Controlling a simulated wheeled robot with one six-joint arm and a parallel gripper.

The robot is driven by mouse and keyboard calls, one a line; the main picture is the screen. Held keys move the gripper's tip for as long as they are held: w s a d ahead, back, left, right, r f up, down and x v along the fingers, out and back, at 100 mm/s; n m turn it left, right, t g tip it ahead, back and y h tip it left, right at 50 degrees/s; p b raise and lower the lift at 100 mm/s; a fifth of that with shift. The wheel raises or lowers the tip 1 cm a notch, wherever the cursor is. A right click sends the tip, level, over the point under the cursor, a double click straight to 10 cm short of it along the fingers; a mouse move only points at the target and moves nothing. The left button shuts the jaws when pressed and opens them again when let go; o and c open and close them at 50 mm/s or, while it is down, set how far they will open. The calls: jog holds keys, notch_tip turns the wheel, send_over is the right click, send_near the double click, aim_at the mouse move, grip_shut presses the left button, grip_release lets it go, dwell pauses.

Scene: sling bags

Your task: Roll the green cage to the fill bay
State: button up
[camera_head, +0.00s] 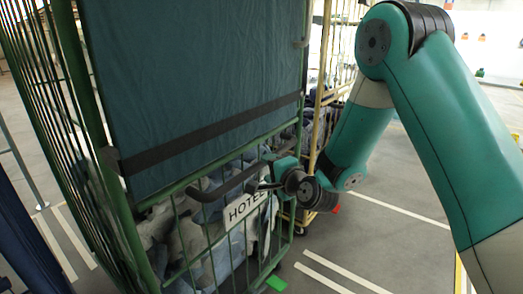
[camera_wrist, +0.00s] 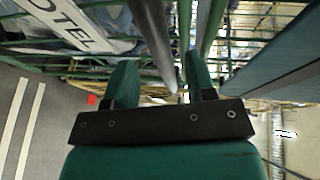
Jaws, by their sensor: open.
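The green cage (camera_head: 110,150) fills the left and middle of the head view. It has a dark green cloth panel (camera_head: 190,75) with a black strap, and pale and grey textiles behind its lower bars. A dark handle bar (camera_head: 228,182) juts from its front above a white HOTEL sign (camera_head: 243,207). My gripper (camera_head: 268,184) is at the right end of this handle. In the wrist view my gripper (camera_wrist: 160,70) has its two green fingers apart, with the grey handle bar (camera_wrist: 152,35) running between them. I cannot tell whether either finger touches it. The fill bay is not identifiable.
A yellow cage (camera_head: 325,90) stands close behind the green one on the right. White floor lines (camera_head: 400,210) mark open floor at the right. A dark blue item (camera_head: 25,240) stands at the lower left.

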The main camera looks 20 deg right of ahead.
aim_at(264, 166)
jog(key=p+x, duration=0.2)
jog(key=x, duration=0.1)
jog(key=shift+w+r, duration=0.15)
jog(key=shift+w, duration=0.15)
jog(key=shift+w+a+f+p, duration=0.2)
jog(key=shift+w+f+p, duration=0.1)
jog(key=shift+w+p, duration=0.25)
grip_shut()
